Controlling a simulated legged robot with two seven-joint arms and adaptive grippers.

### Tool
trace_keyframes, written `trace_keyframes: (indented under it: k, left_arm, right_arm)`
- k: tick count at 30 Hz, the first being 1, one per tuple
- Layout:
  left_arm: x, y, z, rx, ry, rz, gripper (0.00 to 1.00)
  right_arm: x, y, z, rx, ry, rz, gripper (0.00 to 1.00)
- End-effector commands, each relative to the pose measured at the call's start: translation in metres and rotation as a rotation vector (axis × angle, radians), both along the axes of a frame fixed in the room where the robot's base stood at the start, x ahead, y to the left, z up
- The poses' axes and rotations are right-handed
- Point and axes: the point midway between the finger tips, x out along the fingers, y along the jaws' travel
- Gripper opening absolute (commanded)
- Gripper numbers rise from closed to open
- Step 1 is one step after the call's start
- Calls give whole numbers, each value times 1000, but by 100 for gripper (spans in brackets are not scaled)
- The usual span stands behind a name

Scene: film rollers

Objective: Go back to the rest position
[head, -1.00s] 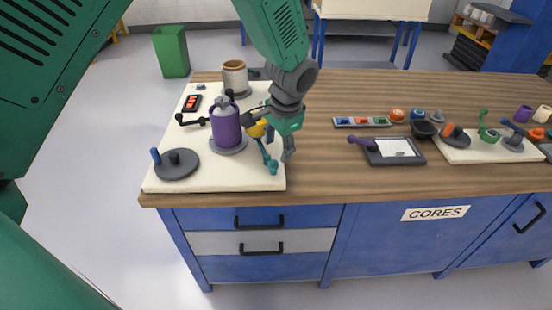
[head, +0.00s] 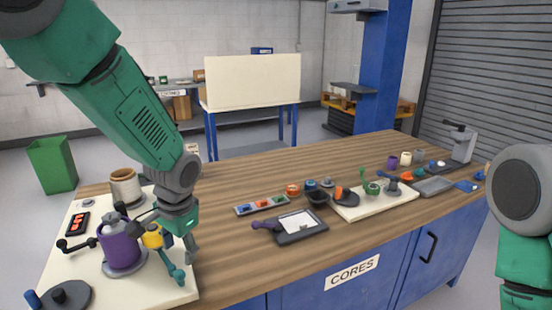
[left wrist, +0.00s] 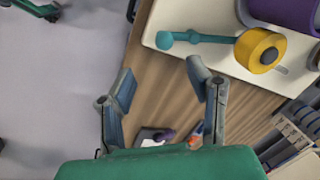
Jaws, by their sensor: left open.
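My left gripper (head: 187,238) hangs over the right edge of the cream board (head: 168,292), next to the purple roll (head: 121,245) and the yellow roller (head: 152,237) with its teal arm. In the left wrist view my left gripper (left wrist: 160,80) has its two fingers spread with nothing between them. The yellow roller (left wrist: 259,50) and teal lever (left wrist: 193,37) lie beyond the right finger, apart from it. My right arm shows at the right edge of the head view, but its gripper is out of view.
The wooden table (head: 230,192) has clear wood behind the small items. A black tray with a white sheet (head: 297,223), a colour strip (head: 262,205) and a second cream board (head: 378,205) stand to the right. A tan cylinder (head: 126,187) stands behind the purple roll.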

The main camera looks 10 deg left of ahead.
Motion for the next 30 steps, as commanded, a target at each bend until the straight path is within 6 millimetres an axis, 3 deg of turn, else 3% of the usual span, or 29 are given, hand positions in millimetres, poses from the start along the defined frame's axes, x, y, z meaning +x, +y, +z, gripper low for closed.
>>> trace_keyframes:
  k: [5, 8, 12, 15, 18, 21, 24, 30]
  left_arm:
    - [-47, -1, -92, -72, 30, 46, 46]
    - [-91, -2, -150, -120, 37, 92, 46]
    - [-171, 1, -219, -172, 42, 188, 46]
    - [-228, 7, -250, -186, 37, 256, 46]
    - [-271, 13, -265, -186, 26, 308, 46]
    - [-297, 17, -269, -181, 14, 340, 46]
    - [-307, 19, -270, -179, 6, 353, 46]
    - [-308, 19, -269, -179, 2, 355, 46]
  right_arm:
    - [0, 0, -10, 0, 1, 0, 40]
    - [-1, 0, -17, 0, 1, 0, 40]
    - [-1, 0, -27, 0, 1, 0, 40]
    - [-1, 0, -33, 0, 1, 0, 40]
    - [-1, 0, -38, 0, 1, 0, 40]
    - [-1, 0, -40, 0, 1, 0, 40]
    - [-1, 0, -41, 0, 1, 0, 40]
    - [-1, 0, -40, 0, 1, 0, 40]
